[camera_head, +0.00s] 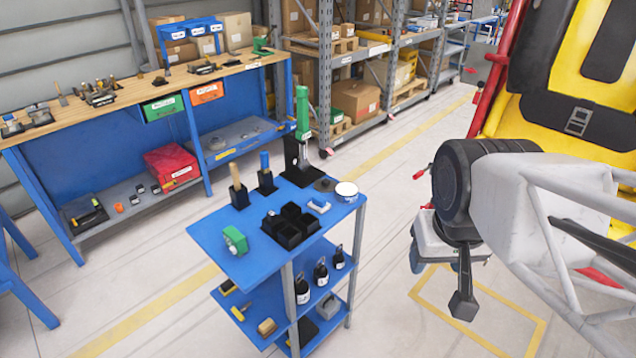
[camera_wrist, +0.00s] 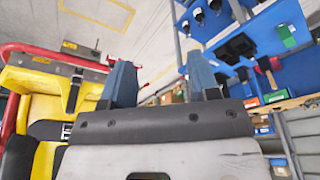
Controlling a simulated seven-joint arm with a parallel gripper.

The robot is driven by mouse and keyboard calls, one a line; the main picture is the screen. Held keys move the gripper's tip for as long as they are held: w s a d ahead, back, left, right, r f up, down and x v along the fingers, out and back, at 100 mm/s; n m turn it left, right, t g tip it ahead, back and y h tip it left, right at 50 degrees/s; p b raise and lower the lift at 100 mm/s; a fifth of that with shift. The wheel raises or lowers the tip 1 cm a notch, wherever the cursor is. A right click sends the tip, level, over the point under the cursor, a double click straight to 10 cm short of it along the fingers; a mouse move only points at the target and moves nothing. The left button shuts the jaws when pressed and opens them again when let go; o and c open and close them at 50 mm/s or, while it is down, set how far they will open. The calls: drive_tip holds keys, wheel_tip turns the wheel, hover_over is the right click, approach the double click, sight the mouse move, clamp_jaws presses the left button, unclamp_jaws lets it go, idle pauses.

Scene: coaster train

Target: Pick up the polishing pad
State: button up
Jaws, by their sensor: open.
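A small dark round disc (camera_head: 325,184), which looks like the polishing pad, lies flat on the blue top of the cart (camera_head: 215,238), near its back right corner. A white round tin or pad (camera_head: 346,190) sits just to its right, and I cannot tell for sure which is the pad. My gripper (camera_head: 437,268) hangs to the right of the cart, fingers down, apart from everything on it. In the wrist view my gripper (camera_wrist: 161,82) shows two blue-grey fingers spread wide with nothing between them.
The cart top also holds a black divided tray (camera_head: 290,226), a green block (camera_head: 235,240), a blue-white block (camera_head: 319,205) and a tall green-handled tool (camera_head: 302,115). The yellow train seat (camera_head: 560,60) stands at the right. A workbench (camera_head: 150,85) is behind left.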

drive_tip(key=n+g, duration=0.3)
drive_tip(key=n, duration=0.7)
hover_over(319, 198)
drive_tip(key=f, duration=1.6)
drive_tip(key=shift+s+f, duration=0.2)
drive_tip(key=shift+f, duration=0.15)
drive_tip(key=shift+w+a+f, duration=0.1)
drive_tip(key=shift+w+f, duration=0.1)
drive_tip(key=shift+f, duration=0.1)
drive_tip(key=shift+f, duration=1.2)
drive_tip(key=shift+f, duration=0.1)
